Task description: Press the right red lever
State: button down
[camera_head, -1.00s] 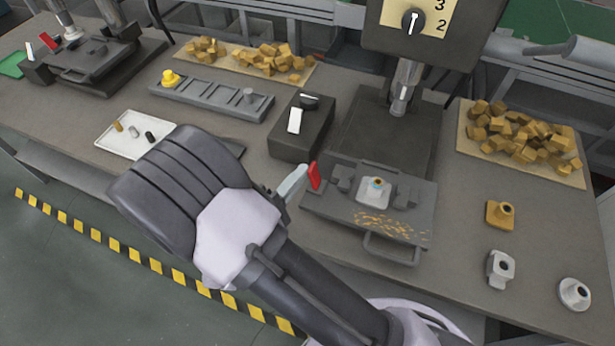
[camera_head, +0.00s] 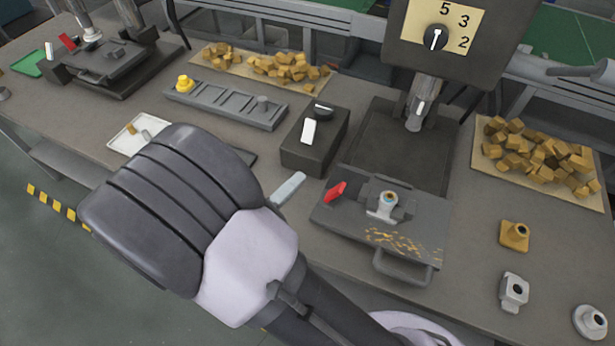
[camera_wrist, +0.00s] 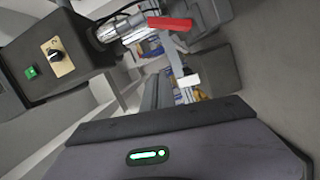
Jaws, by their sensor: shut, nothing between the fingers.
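The right red lever (camera_head: 335,192) sits at the left side of the drill-press vise (camera_head: 330,217) in the head view, leaning low to the right. It also shows as a red bar (camera_wrist: 170,23) near the top of the wrist view. My gripper (camera_head: 290,188) shows as a pale shut finger tip just left of the lever, with a small gap between them. It holds nothing. My arm hides the rest of it. A pale metal part (camera_head: 384,208) sits between the vise jaws. Another red lever (camera_head: 67,42) is on the far left machine.
A black box with a white switch (camera_head: 308,131) stands behind my gripper. The drill-press head (camera_head: 400,50) hangs above the vise. Wooden pieces (camera_head: 535,150) lie on a right tray. Loose parts (camera_head: 514,236) stand at the right table edge.

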jog(key=p+v, duration=0.1)
jog(key=v, duration=0.6)
jog(key=shift+s+d+r, duration=0.15)
jog(key=shift+s+r, duration=0.2)
jog(key=shift+s, duration=0.1)
jog(key=shift+d, duration=0.1)
jog(key=s+d+r+m+g+y, duration=0.1)
jog(key=s+d+r+m+g, duration=0.15)
jog(key=d+g, duration=0.35)
jog(key=s+d+r+m+g+y, duration=0.2)
jog(key=d+m+g, duration=0.2)
jog(key=d, duration=0.4)
jog(key=s+d+r+m+g+y, duration=0.1)
jog(key=s+d+r+m+g, duration=0.15)
jog(key=d+g, duration=0.35)
notch_tip(320, 180, up, 7)
jog(key=m+t+y, duration=0.4)
jog(key=t+y, duration=0.3)
jog(key=shift+s+a+m+y, duration=0.25)
jog(key=shift+m+y, duration=0.05)
jog(key=shift+y, duration=0.1)
